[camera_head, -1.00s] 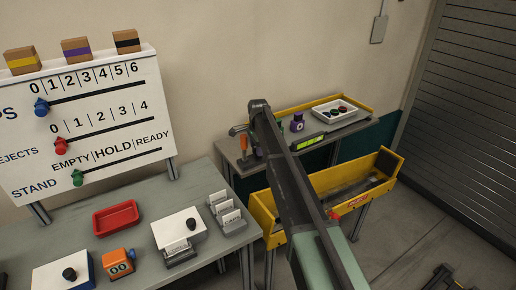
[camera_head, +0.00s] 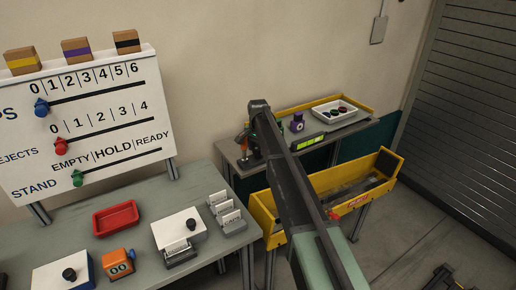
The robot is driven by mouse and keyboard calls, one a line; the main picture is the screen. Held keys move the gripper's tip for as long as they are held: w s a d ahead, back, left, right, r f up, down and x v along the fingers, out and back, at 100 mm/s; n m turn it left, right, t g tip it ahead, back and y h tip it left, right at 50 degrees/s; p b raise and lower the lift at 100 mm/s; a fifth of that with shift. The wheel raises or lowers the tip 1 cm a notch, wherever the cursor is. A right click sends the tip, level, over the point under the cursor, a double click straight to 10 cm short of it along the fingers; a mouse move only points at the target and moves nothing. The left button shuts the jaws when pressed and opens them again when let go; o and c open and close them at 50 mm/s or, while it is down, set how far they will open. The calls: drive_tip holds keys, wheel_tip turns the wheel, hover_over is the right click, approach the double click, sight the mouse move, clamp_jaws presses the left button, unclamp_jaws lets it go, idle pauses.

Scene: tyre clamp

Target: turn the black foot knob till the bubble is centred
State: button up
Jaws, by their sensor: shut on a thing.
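My gripper (camera_head: 251,156) points down at the left end of the grey back bench (camera_head: 234,171). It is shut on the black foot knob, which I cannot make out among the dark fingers. A grey level with a bright green vial (camera_head: 309,142) shows just right of my arm; its left part is hidden behind the arm. The bubble is too small to place in the vial. A bit of orange (camera_head: 243,139) shows beside the gripper.
A purple bottle (camera_head: 297,122) and a white tray of small parts (camera_head: 334,112) stand behind the level. A yellow trough (camera_head: 383,172) lies in front of the bench. The left table (camera_head: 133,247) holds a red tray (camera_head: 116,219) and several boxes.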

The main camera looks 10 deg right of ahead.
sight(258, 147)
drive_tip(key=shift+n, duration=2)
drive_tip(key=o, duration=0.9)
drive_tip(key=shift+r, duration=0.1)
wheel_tip(258, 147, up, 11)
drive_tip(key=p, duration=1.1)
drive_tip(key=shift+f, duration=0.2)
